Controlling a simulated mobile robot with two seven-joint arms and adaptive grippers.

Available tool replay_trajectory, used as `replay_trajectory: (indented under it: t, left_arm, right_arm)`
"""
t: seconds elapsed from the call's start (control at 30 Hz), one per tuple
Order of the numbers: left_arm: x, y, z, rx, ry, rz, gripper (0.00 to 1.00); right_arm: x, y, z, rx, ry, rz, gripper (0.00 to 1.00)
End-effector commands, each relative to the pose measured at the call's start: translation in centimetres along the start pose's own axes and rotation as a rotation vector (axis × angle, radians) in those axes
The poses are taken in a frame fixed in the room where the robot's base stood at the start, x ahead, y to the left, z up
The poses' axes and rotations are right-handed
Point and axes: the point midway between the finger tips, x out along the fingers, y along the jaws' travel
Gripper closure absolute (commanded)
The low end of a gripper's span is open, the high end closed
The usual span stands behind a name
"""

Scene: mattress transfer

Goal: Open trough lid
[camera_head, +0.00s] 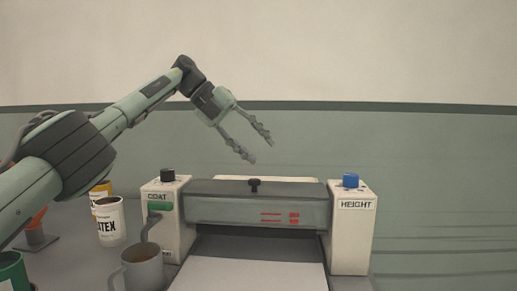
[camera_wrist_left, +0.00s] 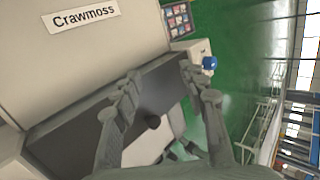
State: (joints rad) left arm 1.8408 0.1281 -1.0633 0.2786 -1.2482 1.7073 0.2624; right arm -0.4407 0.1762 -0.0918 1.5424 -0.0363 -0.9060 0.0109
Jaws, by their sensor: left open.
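The coating machine stands on the bench, with a dark grey lid (camera_head: 215,186) across its middle between two white end blocks. The lid looks closed. A small black knob (camera_head: 254,184) stands up on it. My left gripper (camera_head: 261,151) is open and empty, above and a little behind the lid, its fingers pointing down to the right. It is apart from the knob. My right gripper is not in view.
The left block (camera_head: 170,225) is labelled COAT and has a black knob; the right block (camera_head: 350,232) is labelled HEIGHT and has a blue knob (camera_head: 350,180). A grey mug (camera_head: 143,272) and paint cans (camera_head: 110,222) stand at left.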

Motion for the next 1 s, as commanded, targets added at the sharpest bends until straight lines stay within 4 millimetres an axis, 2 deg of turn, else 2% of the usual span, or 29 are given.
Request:
replay_trajectory:
  t: [0.3, 0.5, 0.7, 1.0]
  left_arm:
    - [-5.1, 4.8, -0.8, -0.003, -0.002, 0.0, 0.57]
    - [-7.5, 7.1, -1.2, -0.002, -0.001, 0.0, 0.57]
    - [-8.6, 8.2, -1.4, 0.0, 0.0, 0.001, 0.57]
    - [-8.6, 8.3, -1.4, 0.0, 0.001, 0.001, 0.57]
  right_arm:
    - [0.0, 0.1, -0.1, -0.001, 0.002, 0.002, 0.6]
    - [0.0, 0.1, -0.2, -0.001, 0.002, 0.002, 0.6]
    - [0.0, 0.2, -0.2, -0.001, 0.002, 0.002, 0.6]
    - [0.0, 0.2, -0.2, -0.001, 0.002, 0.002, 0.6]
